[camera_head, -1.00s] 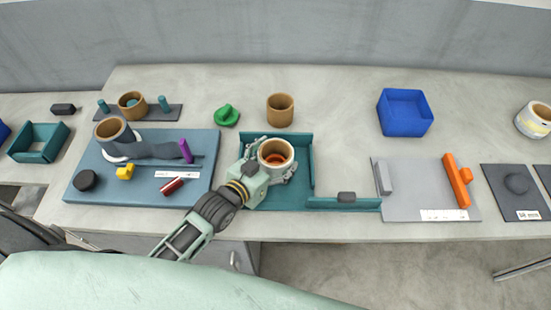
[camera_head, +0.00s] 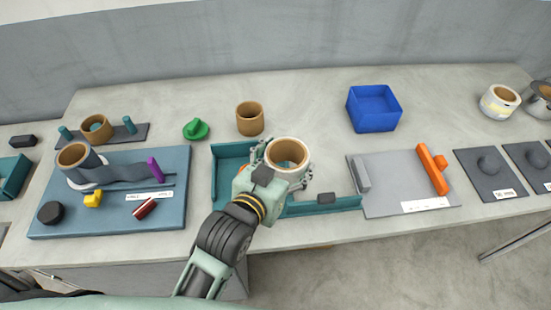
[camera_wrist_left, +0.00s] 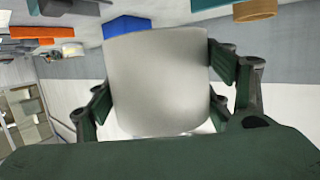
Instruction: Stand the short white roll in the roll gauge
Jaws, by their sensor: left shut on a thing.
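The short white roll (camera_head: 288,163), with a brown inside, is held upright in my left gripper (camera_head: 283,167). Its pale side fills the middle of the left wrist view (camera_wrist_left: 158,85), with a finger on each side of it. It is above the right side of the teal tray (camera_head: 228,190), clear of the tray's floor as far as I can tell. The grey plate (camera_head: 400,182), which looks like the roll gauge, lies to the right. It carries a grey block (camera_head: 361,173) on the left and an orange bar (camera_head: 433,170) on the right, with bare space between. My right gripper is not in view.
A brown roll (camera_head: 250,120) stands behind the tray. A blue bin (camera_head: 374,110) stands behind the grey plate. A blue board (camera_head: 110,215) with several parts lies left. Dark plates (camera_head: 492,189) and a white-and-yellow roll (camera_head: 499,103) are at the right.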

